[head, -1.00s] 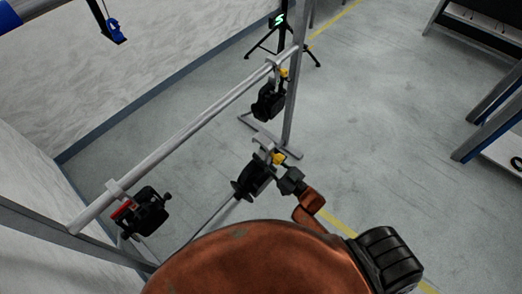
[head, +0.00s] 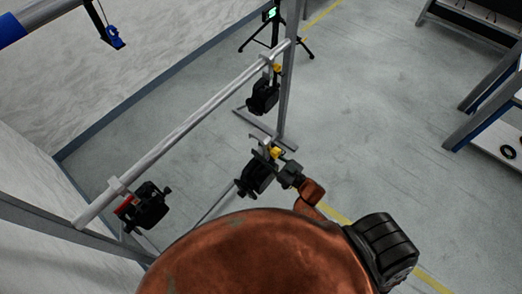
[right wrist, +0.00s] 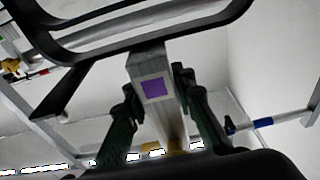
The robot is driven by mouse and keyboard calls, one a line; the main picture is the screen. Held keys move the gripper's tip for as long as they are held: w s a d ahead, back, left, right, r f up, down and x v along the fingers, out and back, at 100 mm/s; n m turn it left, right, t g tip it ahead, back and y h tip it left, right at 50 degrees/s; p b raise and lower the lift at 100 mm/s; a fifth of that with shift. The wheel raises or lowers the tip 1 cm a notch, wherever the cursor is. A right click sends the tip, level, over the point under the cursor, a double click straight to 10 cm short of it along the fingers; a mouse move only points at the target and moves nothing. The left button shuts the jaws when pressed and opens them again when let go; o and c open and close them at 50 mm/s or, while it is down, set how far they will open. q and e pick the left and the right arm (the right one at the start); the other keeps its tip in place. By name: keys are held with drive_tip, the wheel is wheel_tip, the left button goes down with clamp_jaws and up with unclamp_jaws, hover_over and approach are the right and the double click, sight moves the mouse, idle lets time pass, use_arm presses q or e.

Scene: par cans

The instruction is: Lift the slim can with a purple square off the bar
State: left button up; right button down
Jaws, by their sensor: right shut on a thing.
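The slim black can with its hook clamp (head: 257,176) hangs from my right gripper (head: 290,174) in the head view, apart from the bar (head: 185,130) and to its right. The purple square (right wrist: 154,88) shows on the pale clamp in the right wrist view. There my right gripper (right wrist: 157,98) has one finger on each side of the clamp and is shut on it. The can's frame crosses the top of that view. The clamp's open hook shows above the can in the head view. My left gripper is not in view.
A can with a red mark (head: 145,208) hangs at the bar's near left end. Another can with a yellow part (head: 263,96) hangs near the far upright (head: 287,90). A black tripod (head: 275,38) stands behind. Open floor lies to the right, before a blue-legged table (head: 470,125).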

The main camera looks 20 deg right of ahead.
drive_tip(key=shift+r, duration=0.15)
drive_tip(key=shift+f+b, duration=1.9)
drive_tip(key=shift+f, duration=0.75)
